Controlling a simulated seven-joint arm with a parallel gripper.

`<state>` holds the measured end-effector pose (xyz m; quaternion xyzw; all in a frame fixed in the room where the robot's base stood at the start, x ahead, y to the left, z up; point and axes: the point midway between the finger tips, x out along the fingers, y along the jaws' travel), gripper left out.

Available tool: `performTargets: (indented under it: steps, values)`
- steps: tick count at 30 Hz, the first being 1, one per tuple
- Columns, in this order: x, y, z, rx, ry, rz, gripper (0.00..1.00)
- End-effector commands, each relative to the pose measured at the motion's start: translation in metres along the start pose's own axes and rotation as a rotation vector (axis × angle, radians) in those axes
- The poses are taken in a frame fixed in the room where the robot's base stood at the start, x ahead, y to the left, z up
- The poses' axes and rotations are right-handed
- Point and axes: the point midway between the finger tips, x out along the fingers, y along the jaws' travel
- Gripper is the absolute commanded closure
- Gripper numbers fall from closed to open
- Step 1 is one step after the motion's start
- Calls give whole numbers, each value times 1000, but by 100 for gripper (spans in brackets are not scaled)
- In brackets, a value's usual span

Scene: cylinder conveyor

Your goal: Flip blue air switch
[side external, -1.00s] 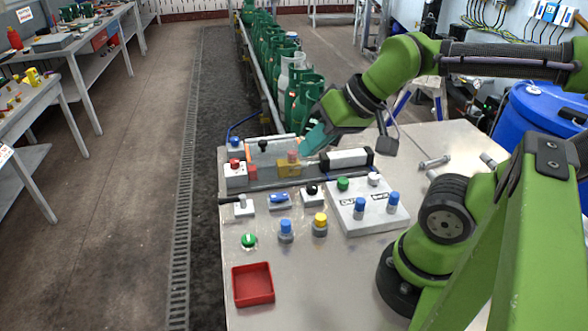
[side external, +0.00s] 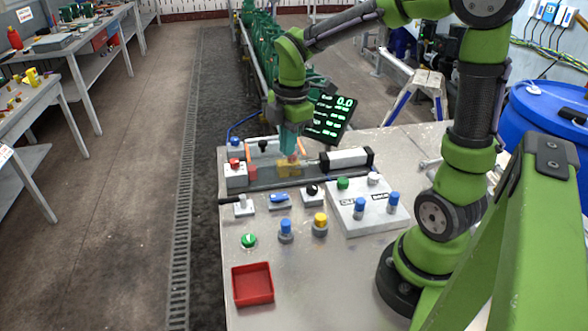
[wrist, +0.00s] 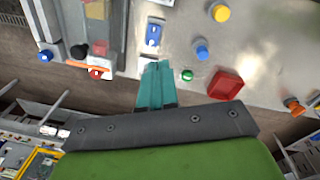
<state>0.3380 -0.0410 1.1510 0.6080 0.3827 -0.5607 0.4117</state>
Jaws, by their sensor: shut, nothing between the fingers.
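The blue air switch (side external: 280,199) is a blue lever on a small pale base, in the row of controls at the middle of the metal table. In the wrist view the blue switch (wrist: 152,36) shows just above the fingertips. My gripper (side external: 289,153) has teal fingers pointing down. It is shut and empty. In the side view it is behind the switch, over the yellow block and the rail, apart from the switch. In the wrist view my gripper (wrist: 154,64) shows its fingers together.
Blue (side external: 286,229) and yellow (side external: 320,222) knobs, a green button (side external: 248,240) and a red tray (side external: 252,284) are in front. A white cylinder (side external: 346,159) lies behind.

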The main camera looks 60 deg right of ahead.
Motion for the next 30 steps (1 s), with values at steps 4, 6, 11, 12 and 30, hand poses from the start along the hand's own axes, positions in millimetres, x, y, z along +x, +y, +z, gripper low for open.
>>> performTargets:
  steps: [4, 6, 11, 12, 30]
  values:
    - [6, 12, 1, -337, 0, -44, 100]
    - [7, 16, 0, -500, 3, -58, 100]
    - [3, 22, -3, -835, 5, -72, 100]
    - [1, 23, -3, -903, 2, -72, 100]
    - [-1, 22, -2, -1164, 10, -87, 100]
